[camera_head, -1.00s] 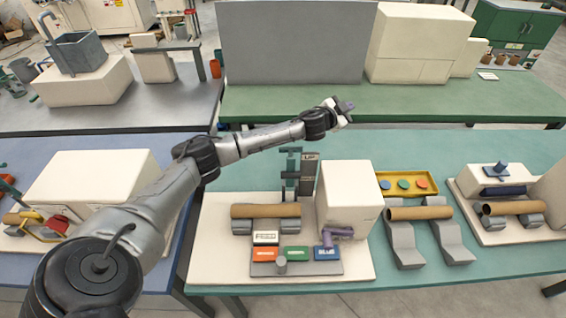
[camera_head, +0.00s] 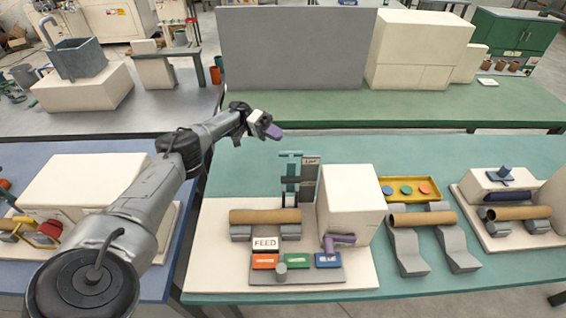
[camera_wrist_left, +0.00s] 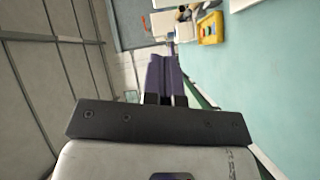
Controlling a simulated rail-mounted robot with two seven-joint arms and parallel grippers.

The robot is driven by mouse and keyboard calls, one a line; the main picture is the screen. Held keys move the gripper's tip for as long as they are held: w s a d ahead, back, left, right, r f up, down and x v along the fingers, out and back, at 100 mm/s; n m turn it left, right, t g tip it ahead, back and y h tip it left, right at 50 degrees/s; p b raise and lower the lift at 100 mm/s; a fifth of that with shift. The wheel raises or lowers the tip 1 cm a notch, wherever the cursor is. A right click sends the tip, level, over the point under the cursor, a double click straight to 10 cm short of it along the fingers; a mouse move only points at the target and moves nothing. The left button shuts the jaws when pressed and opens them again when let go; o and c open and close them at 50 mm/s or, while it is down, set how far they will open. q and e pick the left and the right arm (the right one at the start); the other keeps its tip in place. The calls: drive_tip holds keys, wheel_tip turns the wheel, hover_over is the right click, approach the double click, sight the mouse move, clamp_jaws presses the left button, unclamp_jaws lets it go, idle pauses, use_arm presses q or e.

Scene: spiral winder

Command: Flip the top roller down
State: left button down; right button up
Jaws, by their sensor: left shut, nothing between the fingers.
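The winder's white base (camera_head: 210,268) bears a brown cardboard tube (camera_head: 264,216) lying on grey rollers. Behind the tube a teal and dark upright part (camera_head: 290,178), which looks like the top roller on its arm, stands raised beside a dark grey post (camera_head: 309,180). My left gripper (camera_head: 273,131) is above and behind it, a little to its left, apart from it. Its purple fingers are shut and empty; they also show in the left wrist view (camera_wrist_left: 165,75). My right gripper is in neither view.
A FEED label and coloured buttons sit on a grey panel (camera_head: 300,276) in front. A yellow tray (camera_head: 410,189) lies to the right. The teal table behind is clear.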

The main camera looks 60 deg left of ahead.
sight(283, 154)
use_arm(q)
drive_tip(key=s, duration=0.1)
drive_tip(key=s+a+g, duration=0.1)
drive_tip(key=s, duration=0.1)
drive_tip(key=s+n+g+h, duration=0.1)
drive_tip(key=s, duration=0.1)
drive_tip(key=shift+a+r, duration=0.3)
drive_tip(key=shift+a, duration=0.05)
drive_tip(key=p+x, duration=0.2)
drive_tip(key=x, duration=0.1)
drive_tip(key=p+x, duration=0.2)
drive_tip(key=x, duration=0.2)
drive_tip(key=s+p+x, duration=0.1)
drive_tip(key=p+x, duration=0.1)
drive_tip(key=x, duration=0.2)
drive_tip(key=shift+d, duration=0.1)
drive_tip(key=shift+s+d+f+p, duration=0.1)
drive_tip(key=shift+s+d+p, duration=0.1)
drive_tip(key=shift+s+d, duration=0.3)
drive_tip(key=shift+s+d+f+p, duration=0.1)
drive_tip(key=shift+s+d+p, duration=0.1)
drive_tip(key=shift+d, duration=0.5)
